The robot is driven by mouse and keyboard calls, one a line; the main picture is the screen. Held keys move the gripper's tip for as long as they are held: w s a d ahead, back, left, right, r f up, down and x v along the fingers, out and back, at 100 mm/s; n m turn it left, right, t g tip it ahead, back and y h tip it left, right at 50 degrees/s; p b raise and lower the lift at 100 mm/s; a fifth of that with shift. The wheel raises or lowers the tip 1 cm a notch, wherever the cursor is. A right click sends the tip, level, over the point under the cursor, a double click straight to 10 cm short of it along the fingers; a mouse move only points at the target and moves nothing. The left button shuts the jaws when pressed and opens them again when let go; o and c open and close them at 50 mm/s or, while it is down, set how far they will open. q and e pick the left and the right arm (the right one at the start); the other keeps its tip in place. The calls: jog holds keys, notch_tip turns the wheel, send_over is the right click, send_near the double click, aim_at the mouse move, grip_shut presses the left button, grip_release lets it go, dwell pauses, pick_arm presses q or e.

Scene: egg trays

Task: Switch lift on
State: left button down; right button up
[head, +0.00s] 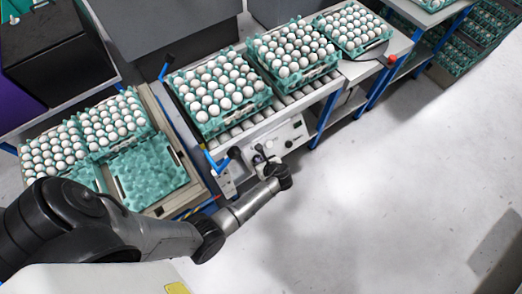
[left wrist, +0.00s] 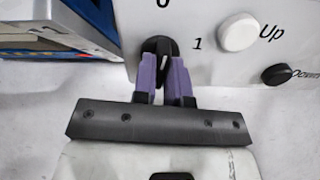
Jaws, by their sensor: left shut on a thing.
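A black rotary knob (left wrist: 154,46) with a white pointer line sits on the white control panel (left wrist: 215,80) in the left wrist view. The pointer looks roughly upward, toward the "0" mark above; a "1" mark is to its right. My left gripper (left wrist: 165,68) has its purple fingers on either side of the knob and is shut on it. In the head view the left gripper (head: 263,160) is at the front of the control panel (head: 291,126), below the roller conveyor; the knob is hard to make out there. My right gripper is not in view.
A white "Up" button (left wrist: 237,33) and a black "Down" button (left wrist: 276,74) are right of the knob. Egg trays (head: 222,125) stand on the conveyor. The floor (head: 380,200) at right is clear.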

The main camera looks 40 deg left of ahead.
pick_arm(q)
jog(key=shift+r+m+p, duration=0.1)
jog(key=shift+m+p, duration=1.1)
jog(key=shift+p, duration=0.2)
jog(key=shift+m+p, duration=0.8)
jog(key=shift+m, duration=0.1)
jog(key=shift+m+p, duration=1.4)
jog(key=shift+m, duration=0.5)
jog(key=shift+m+p, duration=0.6)
jog(key=shift+m, duration=0.5)
jog(key=m+p, duration=0.1)
jog(key=m, duration=0.2)
jog(key=shift+m, duration=0.4)
jog(key=shift+w+m, duration=0.1)
jog(key=shift+m, duration=0.6)
jog(key=c, duration=1.6)
grip_release()
jog(key=shift+m, duration=0.5)
jog(key=o, duration=0.5)
